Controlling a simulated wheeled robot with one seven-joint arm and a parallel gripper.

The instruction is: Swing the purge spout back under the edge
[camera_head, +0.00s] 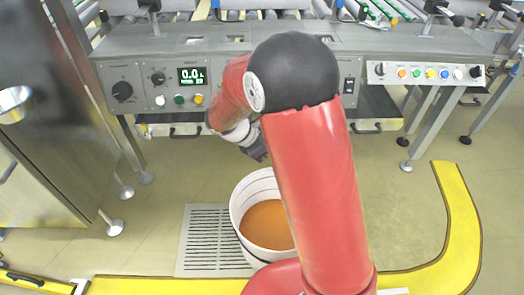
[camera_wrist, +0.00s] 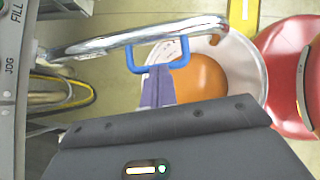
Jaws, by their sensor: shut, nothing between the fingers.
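The purge spout (camera_wrist: 95,43) is a bent chrome tube in the wrist view. It runs from beside the machine panel at left to a brownish open end above the bucket's rim. A blue U-shaped handle (camera_wrist: 159,68) is fixed to it. My gripper's fingers (camera_wrist: 156,82) are shut and empty, with their tips at the handle's lower bar; I cannot tell whether they touch it. In the head view my gripper (camera_head: 257,150) shows partly behind my red arm, below the machine's front edge (camera_head: 225,113). I cannot make out the spout there.
A control panel with a display (camera_head: 192,76) is above. A steel cabinet (camera_head: 40,130) stands at left. A yellow floor strip (camera_head: 462,220) curves at right.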

